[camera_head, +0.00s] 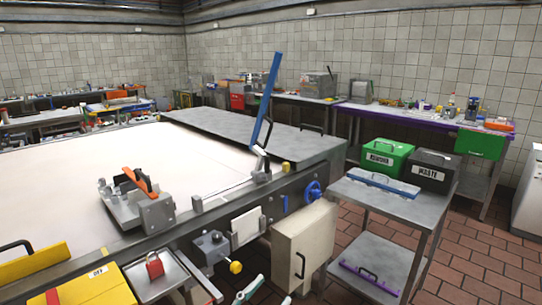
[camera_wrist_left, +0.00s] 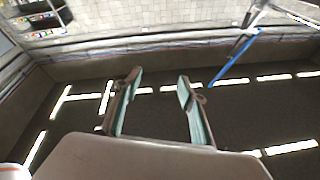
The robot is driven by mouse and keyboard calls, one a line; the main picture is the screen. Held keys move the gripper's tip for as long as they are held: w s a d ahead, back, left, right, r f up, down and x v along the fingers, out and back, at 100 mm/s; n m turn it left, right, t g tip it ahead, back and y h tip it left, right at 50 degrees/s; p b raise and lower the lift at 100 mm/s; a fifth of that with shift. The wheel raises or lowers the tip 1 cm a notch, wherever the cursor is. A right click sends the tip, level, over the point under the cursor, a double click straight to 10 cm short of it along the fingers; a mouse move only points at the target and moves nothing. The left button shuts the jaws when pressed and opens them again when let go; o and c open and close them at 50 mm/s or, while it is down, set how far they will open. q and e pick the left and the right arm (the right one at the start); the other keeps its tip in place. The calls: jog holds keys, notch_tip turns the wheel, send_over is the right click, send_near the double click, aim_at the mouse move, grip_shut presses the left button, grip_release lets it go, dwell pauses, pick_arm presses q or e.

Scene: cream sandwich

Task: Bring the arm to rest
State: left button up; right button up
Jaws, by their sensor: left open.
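My left gripper (camera_head: 270,291) shows at the bottom edge of the head view, just in front of the machine. Only its teal-padded fingertips are in that picture; the rest of the arm is cut off. In the left wrist view the left gripper (camera_wrist_left: 160,79) has its two fingers spread apart with nothing between them. That view looks up past the fingers at a dark ceiling with bright light strips. My right gripper is in neither view.
A wide machine table (camera_head: 120,165) fills the left, with a raised blue lever (camera_head: 268,100). A cream box (camera_head: 303,245) stands close to the gripper. A grey cart (camera_head: 385,200) with a green box (camera_head: 387,157) and a black waste box (camera_head: 432,170) stands right.

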pick_arm(q)
jog(key=s+a+f+n+y, duration=0.25)
jog(key=a+f+y, duration=0.2)
jog(key=f, duration=0.35)
jog(key=s+a+f+n+y, duration=0.1)
jog(key=a+f+n+y, duration=0.2)
jog(key=a+f, duration=0.35)
jog(key=s+a+f+g+y, duration=0.2)
jog(key=s+a+f+g, duration=0.1)
jog(key=s+f, duration=0.3)
jog(key=s+a+f+n+g+y, duration=0.1)
jog(key=s+a+f, duration=0.4)
jog(key=f, duration=0.6)
jog(key=shift+s+a+f+g+y, duration=0.25)
jog(key=shift+s+g+y, duration=0.4)
jog(key=shift+s+g, duration=0.25)
